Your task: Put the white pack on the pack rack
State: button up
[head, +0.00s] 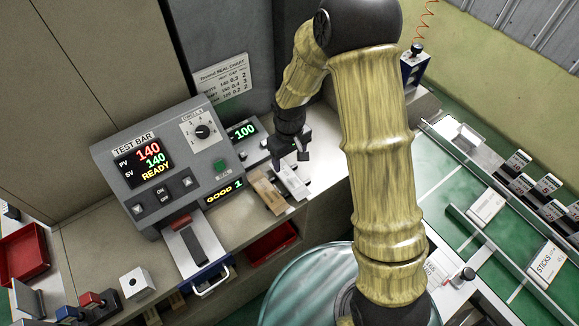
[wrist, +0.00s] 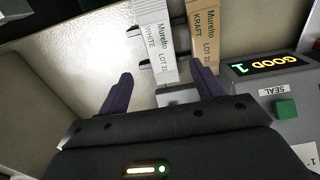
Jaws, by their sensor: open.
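In the head view the white pack (head: 294,184) lies on the bench beside the brown kraft pack (head: 268,194). My gripper (head: 290,162) is open over the near area of the white pack. In the wrist view my gripper (wrist: 164,82) has its fingers apart, with the pack's lower end appearing between them. I cannot tell whether they touch it. Dark prongs show beside the white pack. I cannot tell for sure which fixture is the pack rack.
The kraft pack (wrist: 204,32) is close to my right finger in the wrist view. The test bar machine (head: 160,165) stands left of the packs, and a red bin (head: 270,243) is below the bench edge. White cartons (head: 486,208) lie on the green surface at right.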

jog(key=shift+r, duration=1.65)
jog(key=shift+s, duration=0.15)
jog(key=s+d+r+m+t, duration=0.1)
jog(key=s+d+r+m, duration=0.2)
jog(key=s+d+r, duration=0.2)
jog(key=s+d+r+m+t, duration=0.1)
jog(key=s+d+r+m, duration=0.2)
jog(key=s+d, duration=0.3)
jog(key=d+r, duration=0.1)
jog(key=d, duration=0.2)
jog(key=shift+s+d+r+m+t, duration=0.2)
jog(key=shift+s+r+m+t, duration=0.1)
jog(key=shift+r+m, duration=0.1)
